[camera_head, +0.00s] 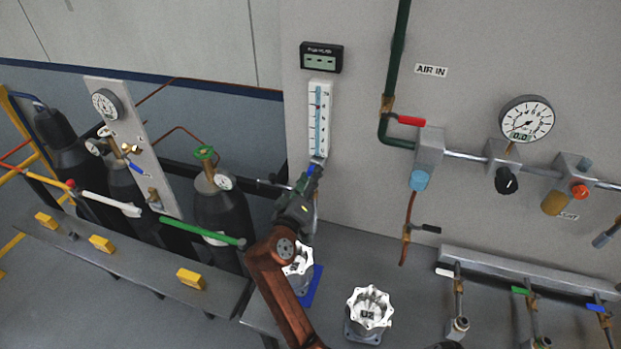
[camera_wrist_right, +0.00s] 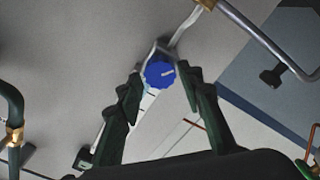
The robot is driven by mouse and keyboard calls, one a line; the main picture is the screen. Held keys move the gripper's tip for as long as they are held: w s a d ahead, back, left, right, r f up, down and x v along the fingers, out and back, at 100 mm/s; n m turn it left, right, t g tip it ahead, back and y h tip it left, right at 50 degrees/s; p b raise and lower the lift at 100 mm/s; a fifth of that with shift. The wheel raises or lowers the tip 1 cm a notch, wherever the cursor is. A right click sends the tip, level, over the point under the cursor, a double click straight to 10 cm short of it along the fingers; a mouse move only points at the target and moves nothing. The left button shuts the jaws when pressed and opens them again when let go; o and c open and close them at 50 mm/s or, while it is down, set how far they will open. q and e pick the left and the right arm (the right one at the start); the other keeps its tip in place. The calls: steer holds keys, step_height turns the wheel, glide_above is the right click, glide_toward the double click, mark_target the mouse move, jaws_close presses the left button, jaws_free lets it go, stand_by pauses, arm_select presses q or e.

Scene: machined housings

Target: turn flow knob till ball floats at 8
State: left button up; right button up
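The flowmeter (camera_head: 320,118) is a white upright scale with a blue tube on the grey panel. A small reddish mark shows in the upper part of its tube; I cannot read its number. The blue flow knob (camera_wrist_right: 160,74) is below the tube, with a pale pointer line on its face. My right gripper (camera_wrist_right: 158,78) has one dark finger on each side of the knob, with slight gaps visible, so it looks open around it. In the head view, my right gripper (camera_head: 308,185) is just below the flowmeter and partly hides the knob. My left gripper is not in view.
A small display (camera_head: 321,57) above the flowmeter shows dashes. A green pipe with a red-handled valve (camera_head: 411,121) and a round gauge (camera_head: 527,119) are to the right. Two white machined housings, one nearer (camera_head: 368,308), stand below. Gas cylinders (camera_head: 222,213) stand left.

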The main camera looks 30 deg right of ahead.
steer(key=shift+o, duration=1)
steer(key=shift+s+f, duration=0.1)
steer(key=shift+f, duration=0.05)
step_height(320, 180, up, 10)
steer(key=shift+d, duration=0.1)
